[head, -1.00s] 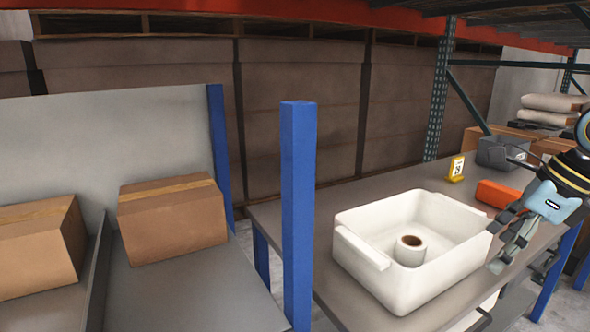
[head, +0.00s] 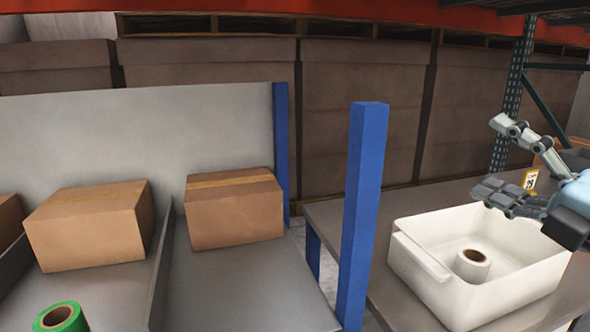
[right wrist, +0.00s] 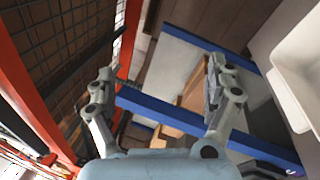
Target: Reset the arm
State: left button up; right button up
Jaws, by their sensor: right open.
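My right gripper (head: 512,165) is at the right of the head view, above the far rim of the white bin (head: 430,294). Its fingers are spread and nothing is between them. In the right wrist view both fingers of the right gripper (right wrist: 160,95) show, wide apart. A white roll with a brown core (head: 472,265) lies in the bin. My left gripper is not in the head view.
A blue post (head: 362,215) stands between the bin's table (head: 335,210) and the grey lanes on the left. Cardboard boxes (head: 235,212) (head: 90,228) sit in the lanes. A green tape roll (head: 60,318) is at bottom left. A yellow tag (head: 530,179) stands behind the gripper.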

jog(key=s+d+f+m+g+h, duration=0.45)
jog(key=f+m+h, duration=0.25)
jog(key=m, duration=0.4)
jog(key=s+d+f+m+g+h, duration=0.35)
jog(key=s+f+m+h, duration=0.2)
jog(key=f+m, duration=0.4)
jog(key=s+a+f+m+g+y, duration=0.2)
jog(key=s+a+f+m+g, duration=0.15)
jog(key=s, duration=0.45)
jog(key=s+a+f+m+g+y, duration=0.2)
jog(key=s+a+f+g, duration=0.25)
jog(key=s, duration=0.25)
notch_tip(320, 180, down, 26)
jog(key=s+d, duration=0.2)
jog(key=s+d+f+g, duration=0.1)
jog(key=s+f+g, duration=0.1)
jog(key=s+f, duration=1.3)
jog(key=s, duration=0.3)
jog(key=shift+d+f+m, duration=0.25)
jog(key=shift+f+m, duration=0.05)
jog(key=shift+f, duration=0.05)
